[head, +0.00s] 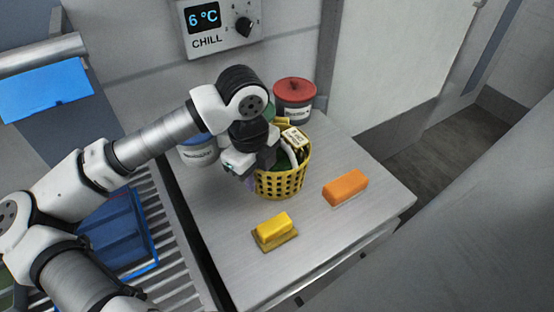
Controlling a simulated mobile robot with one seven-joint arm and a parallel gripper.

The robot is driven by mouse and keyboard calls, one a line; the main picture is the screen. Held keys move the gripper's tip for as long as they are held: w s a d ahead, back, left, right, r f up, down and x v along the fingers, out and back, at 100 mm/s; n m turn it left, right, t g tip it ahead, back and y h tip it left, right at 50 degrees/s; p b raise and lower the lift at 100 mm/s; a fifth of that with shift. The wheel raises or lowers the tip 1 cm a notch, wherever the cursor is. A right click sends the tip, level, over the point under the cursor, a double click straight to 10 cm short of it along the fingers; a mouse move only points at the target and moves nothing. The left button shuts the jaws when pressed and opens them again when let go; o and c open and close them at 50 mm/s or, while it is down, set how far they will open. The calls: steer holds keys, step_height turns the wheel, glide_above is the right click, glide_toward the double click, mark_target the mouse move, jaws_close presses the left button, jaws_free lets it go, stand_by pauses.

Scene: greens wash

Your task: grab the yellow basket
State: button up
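The yellow basket (283,184) stands upright on the grey metal counter. It has round holes in its wall and holds several items, among them a pale labelled one and something green. My gripper (248,172) is at the left side of the basket's rim, and its dark body overlaps the basket in this view. The fingertips are mostly hidden, so I cannot tell whether they touch or surround the rim, or whether they are apart.
A yellow block-shaped brush or sponge (274,229) and an orange block (345,187) lie in front of the basket. A red-lidded tub (294,98) and a blue-lidded tub (199,150) stand behind it. A roller conveyor with a blue crate (117,231) runs at left.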

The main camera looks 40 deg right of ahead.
steer(key=shift+f, duration=0.1)
steer(key=shift+c, duration=0.5)
jaws_close()
steer(key=shift+r, duration=0.2)
step_height(320, 180, up, 20)
steer(key=b, duration=0.2)
steer(key=shift+f, duration=0.25)
stand_by(0.7)
